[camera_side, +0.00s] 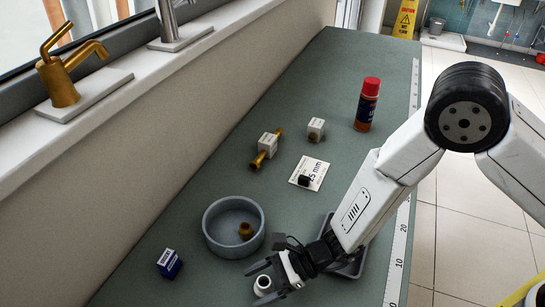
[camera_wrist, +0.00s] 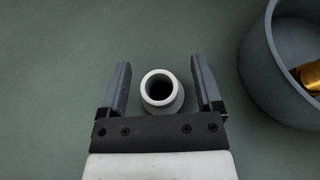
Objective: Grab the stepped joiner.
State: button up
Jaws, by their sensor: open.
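The stepped joiner (camera_wrist: 162,92) is a white, hollow piece with a narrower upper end and a wider lower part. It stands upright on the green bench top. In the side view the white joiner (camera_side: 263,284) shows at my gripper's fingers. My gripper (camera_wrist: 161,88) is open, with one dark finger on each side of the joiner. Gaps show between the joiner and both fingers in the wrist view. In the side view my gripper (camera_side: 268,279) is low over the bench, and its height above the surface is hard to tell.
A grey round bowl (camera_side: 208,232) with a brass fitting (camera_side: 245,231) inside stands close to my gripper; its wall (camera_wrist: 262,75) is at right in the wrist view. A blue-and-white box (camera_side: 169,263) lies at left. A grey tray (camera_side: 357,266) is partly hidden behind my arm.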

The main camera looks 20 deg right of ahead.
jog(key=shift+a+f, duration=0.2)
jog(key=shift+a, duration=0.2)
grip_shut()
